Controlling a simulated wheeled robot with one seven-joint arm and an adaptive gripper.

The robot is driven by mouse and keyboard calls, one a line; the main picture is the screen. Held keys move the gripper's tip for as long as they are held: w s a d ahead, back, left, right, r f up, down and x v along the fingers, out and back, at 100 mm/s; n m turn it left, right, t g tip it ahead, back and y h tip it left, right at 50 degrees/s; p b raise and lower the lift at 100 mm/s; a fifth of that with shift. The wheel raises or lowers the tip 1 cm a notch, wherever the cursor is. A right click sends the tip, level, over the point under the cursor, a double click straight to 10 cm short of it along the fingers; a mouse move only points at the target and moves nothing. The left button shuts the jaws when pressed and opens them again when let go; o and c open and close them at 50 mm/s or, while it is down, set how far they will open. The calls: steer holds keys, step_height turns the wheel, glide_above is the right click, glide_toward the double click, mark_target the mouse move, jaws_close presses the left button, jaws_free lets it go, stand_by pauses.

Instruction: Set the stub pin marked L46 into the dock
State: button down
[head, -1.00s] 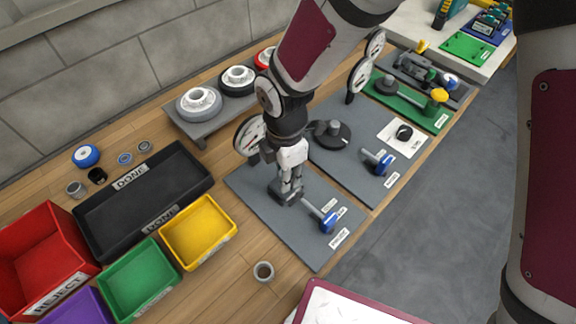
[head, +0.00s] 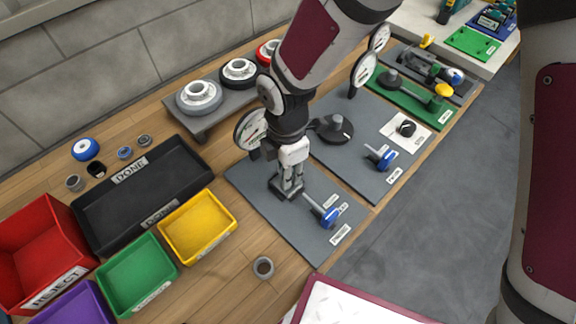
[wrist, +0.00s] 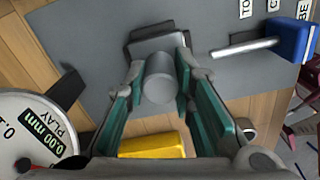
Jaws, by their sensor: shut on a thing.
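My gripper (head: 289,183) is over the near grey board and shut on a plain grey cylinder, the stub pin (wrist: 160,78), which shows between the fingers in the wrist view. No L46 mark is readable on it. A dark block (head: 279,193), which looks like the dock, is on the board directly under the fingertips; it also shows just beyond the pin in the wrist view (wrist: 150,47). The pin's lower end is hidden, so I cannot tell whether it is in the block or above it.
A blue-ended lever (head: 328,217) extends right of the block. A dial gauge (head: 250,128) stands close behind my gripper. A yellow bin (head: 198,227), a black DONE tray (head: 95,225) and a loose grey ring (head: 263,267) are nearby on the bench.

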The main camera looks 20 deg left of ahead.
stand_by(0.6)
steer(key=c, duration=1.3)
jaws_free()
step_height(320, 180, up, 12)
